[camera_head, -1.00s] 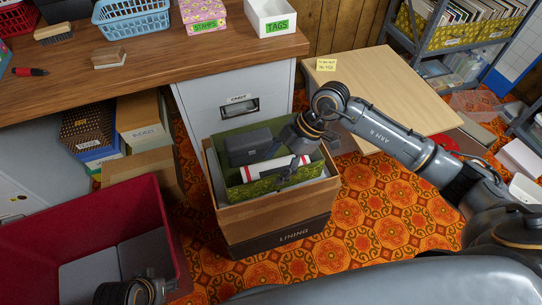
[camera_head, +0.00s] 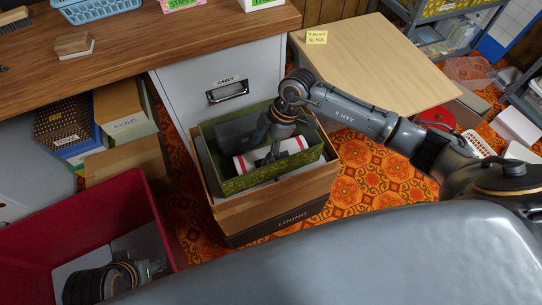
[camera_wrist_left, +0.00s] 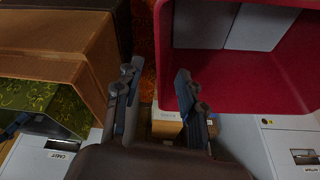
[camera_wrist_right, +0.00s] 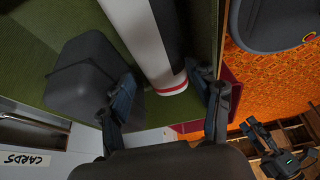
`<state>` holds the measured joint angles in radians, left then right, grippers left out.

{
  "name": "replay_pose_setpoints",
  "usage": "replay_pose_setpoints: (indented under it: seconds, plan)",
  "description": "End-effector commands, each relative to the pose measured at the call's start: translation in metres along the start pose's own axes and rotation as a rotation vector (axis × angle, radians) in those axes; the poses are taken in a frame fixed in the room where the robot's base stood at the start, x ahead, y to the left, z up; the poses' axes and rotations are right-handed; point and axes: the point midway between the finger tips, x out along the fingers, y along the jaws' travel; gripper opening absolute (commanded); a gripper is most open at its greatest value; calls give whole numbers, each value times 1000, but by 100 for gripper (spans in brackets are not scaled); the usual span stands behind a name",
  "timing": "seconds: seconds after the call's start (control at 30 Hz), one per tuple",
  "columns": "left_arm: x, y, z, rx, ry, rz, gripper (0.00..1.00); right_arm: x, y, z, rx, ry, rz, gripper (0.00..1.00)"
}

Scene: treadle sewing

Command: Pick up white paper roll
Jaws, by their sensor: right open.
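In the right wrist view, the roll (camera_wrist_right: 142,35) runs from the top to a red-banded end between the fingertips. My right gripper (camera_head: 272,156) reaches down into the green box over the roll. Its open fingers (camera_wrist_right: 165,92) stand on either side of the roll's end; I cannot tell whether they touch it. My left gripper (camera_wrist_left: 158,80) is open and empty, close to the red bin.
A dark grey block (camera_head: 235,130) lies behind the roll in the green box. The crate (camera_head: 270,195) stands before the white drawer cabinet (camera_head: 210,80). The red bin (camera_head: 105,215) is at left. A pale wooden board (camera_head: 370,60) is behind my right arm.

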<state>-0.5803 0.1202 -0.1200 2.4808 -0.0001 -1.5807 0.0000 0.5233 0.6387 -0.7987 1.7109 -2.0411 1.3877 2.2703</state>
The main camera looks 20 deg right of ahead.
Motion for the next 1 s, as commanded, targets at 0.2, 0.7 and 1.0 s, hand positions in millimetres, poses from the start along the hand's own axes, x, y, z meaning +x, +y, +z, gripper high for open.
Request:
replay_pose_setpoints:
  seconds: [0.2, 0.7, 1.0]
  plan:
    - [15, 0, 5, 0, 0, 0, 40, 36, -5, 1, 0, 0, -10, 64]
    - [16, 4, -32, 5, 158, 7, 40, 53, -3, 0, -1, -1, -5, 64]
    - [16, 4, -32, 5, 158, 7, 40, 52, -3, 0, -1, 0, -3, 7]
